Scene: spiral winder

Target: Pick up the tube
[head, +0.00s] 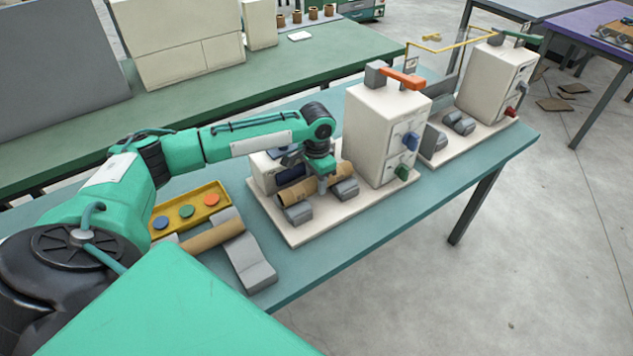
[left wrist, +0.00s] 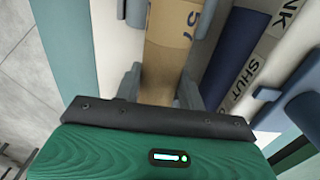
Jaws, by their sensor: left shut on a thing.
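A brown cardboard tube (head: 299,191) lies over the cream base plate of the nearer machine, close to its grey supports. A second brown tube (head: 212,236) lies across a grey cradle on the left. My right gripper is out of view.
The nearer machine's cream box (head: 378,133), with an orange handle (head: 402,78), stands right of the gripper. A yellow tray (head: 171,222) with coloured discs is at the left. A second machine (head: 492,78) stands farther back. The teal table's (head: 340,252) front strip is clear.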

